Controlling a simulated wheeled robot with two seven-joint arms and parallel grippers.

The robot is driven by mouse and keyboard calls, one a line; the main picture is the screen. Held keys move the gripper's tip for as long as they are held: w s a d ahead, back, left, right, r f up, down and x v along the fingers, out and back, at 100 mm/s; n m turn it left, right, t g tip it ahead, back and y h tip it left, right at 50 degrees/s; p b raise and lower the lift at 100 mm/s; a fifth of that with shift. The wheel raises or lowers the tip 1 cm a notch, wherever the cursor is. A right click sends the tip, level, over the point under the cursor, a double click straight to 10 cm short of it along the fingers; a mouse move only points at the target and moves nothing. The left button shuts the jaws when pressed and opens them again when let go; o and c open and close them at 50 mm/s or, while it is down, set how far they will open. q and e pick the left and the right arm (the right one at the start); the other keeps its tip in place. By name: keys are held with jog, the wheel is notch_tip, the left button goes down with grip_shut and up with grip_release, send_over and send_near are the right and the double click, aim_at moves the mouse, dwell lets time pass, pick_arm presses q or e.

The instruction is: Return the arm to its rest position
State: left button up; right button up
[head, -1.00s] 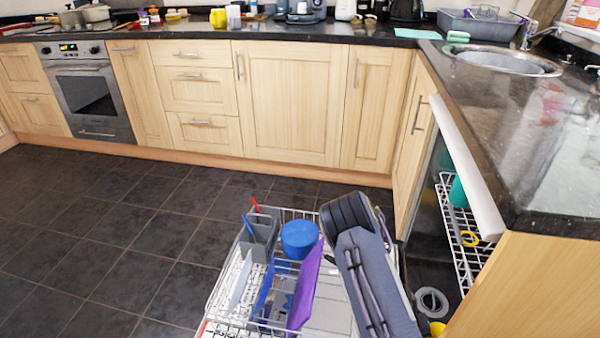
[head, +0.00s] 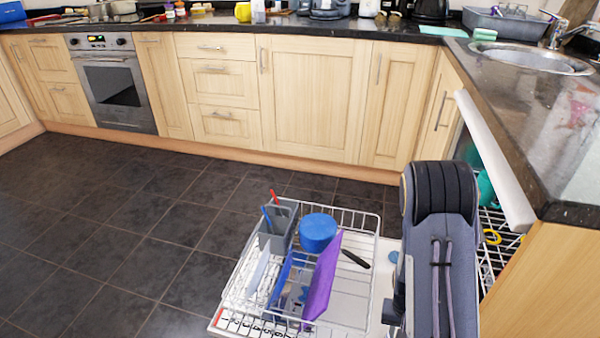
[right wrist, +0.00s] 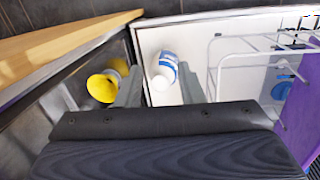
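My right arm (head: 440,240) rises at the right of the head view, beside the pulled-out dishwasher rack. Its gripper is hidden there. In the right wrist view my right gripper (right wrist: 160,84) shows two grey fingers spread apart, with nothing visibly gripped. A white bottle with a blue label (right wrist: 165,70) appears in the gap between the fingers, seemingly beyond them on the white door. A yellow object (right wrist: 105,84) is left of the fingers. My left gripper is in neither view.
The wire rack (head: 358,300) holds a grey cutlery basket (head: 278,232), a blue round item (head: 318,232) and a purple board (head: 322,275). Floor at left is clear.

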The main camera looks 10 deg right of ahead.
jog(key=w+a+r+t+y+b, duration=0.2)
jog(key=a+r+y, duration=0.1)
jog(key=a+r, duration=0.45)
pick_arm(q)
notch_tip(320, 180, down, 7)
jog(key=b, duration=0.5)
pick_arm(e)
jog(key=s+a+r+n+t+y, duration=0.2)
jog(key=s+a+r+n+t, duration=0.45)
jog(key=s+r, duration=0.65)
pick_arm(q)
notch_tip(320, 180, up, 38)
jog(key=p, duration=3.8)
pick_arm(e)
notch_tip(320, 180, up, 39)
jog(key=w+a+m+g, duration=0.1)
jog(key=shift+w+a+r+m+g, duration=0.15)
jog(key=shift+w+r+m+g, duration=0.05)
jog(key=shift+m+g, duration=0.15)
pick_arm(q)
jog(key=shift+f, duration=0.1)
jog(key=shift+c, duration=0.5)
